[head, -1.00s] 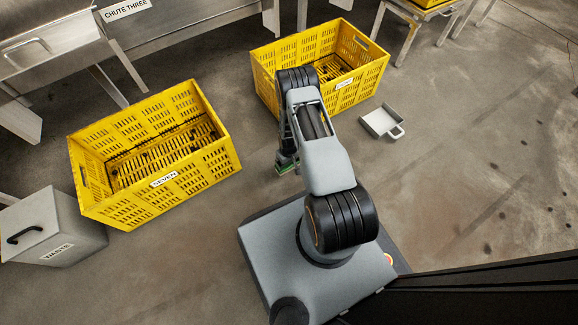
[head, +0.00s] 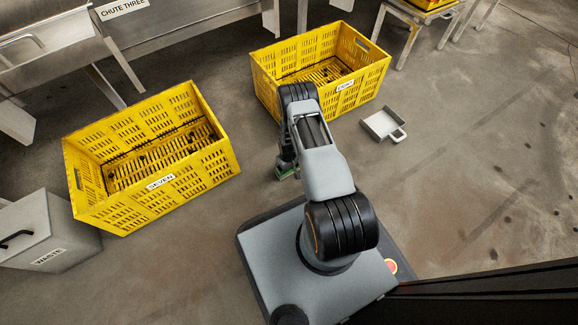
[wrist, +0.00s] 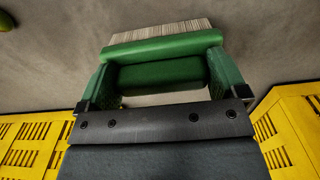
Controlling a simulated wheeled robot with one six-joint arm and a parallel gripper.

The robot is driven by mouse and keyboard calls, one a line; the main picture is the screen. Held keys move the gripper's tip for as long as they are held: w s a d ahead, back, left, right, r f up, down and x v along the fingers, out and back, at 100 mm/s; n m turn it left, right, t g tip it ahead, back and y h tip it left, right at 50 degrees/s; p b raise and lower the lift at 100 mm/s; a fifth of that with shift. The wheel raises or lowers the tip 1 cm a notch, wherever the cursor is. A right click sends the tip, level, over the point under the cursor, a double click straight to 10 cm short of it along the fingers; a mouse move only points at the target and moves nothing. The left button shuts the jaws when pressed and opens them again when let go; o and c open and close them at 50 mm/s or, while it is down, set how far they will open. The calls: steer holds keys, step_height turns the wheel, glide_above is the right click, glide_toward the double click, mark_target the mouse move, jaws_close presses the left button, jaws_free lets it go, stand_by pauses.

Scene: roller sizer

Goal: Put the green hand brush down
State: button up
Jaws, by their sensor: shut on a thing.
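The green hand brush (wrist: 163,46) has a green body and pale bristles, which point toward the top of the wrist view. My gripper (wrist: 160,74) is shut on it, with a finger on each side. In the head view only a small green bit of the brush (head: 284,174) shows below my arm, over the floor between the two yellow crates. My arm hides most of the gripper there. I cannot tell whether the bristles touch the floor.
A yellow crate marked SEVEN (head: 206,170) stands at left, another yellow crate (head: 372,82) behind my arm. A grey dustpan (head: 381,125) lies right of it. A grey WASTE bin (head: 72,240) is at lower left. The floor (head: 470,170) at right is largely open.

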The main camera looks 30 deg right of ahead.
steer(key=o, duration=0.6)
steer(key=shift+f, duration=0.1)
steer(key=shift+o, duration=0.2)
steer(key=a+r+t+p, duration=0.1)
steer(key=a+r+p, duration=0.15)
steer(key=r, duration=1.75)
steer(key=a+r+p, duration=0.2)
steer(key=r+p, duration=0.1)
steer(key=r, duration=1.7)
steer(key=s+a+r, duration=0.2)
steer(key=s+r, duration=0.5)
steer(key=r, duration=0.1)
steer(key=s+a+r+m+t, duration=0.1)
steer(key=s+a+r, duration=0.1)
steer(key=s+r, duration=0.6)
steer(key=shift+s+a+r+t, duration=0.15)
steer(key=shift+s+a+t, duration=0.1)
steer(key=shift+a+t, duration=0.1)
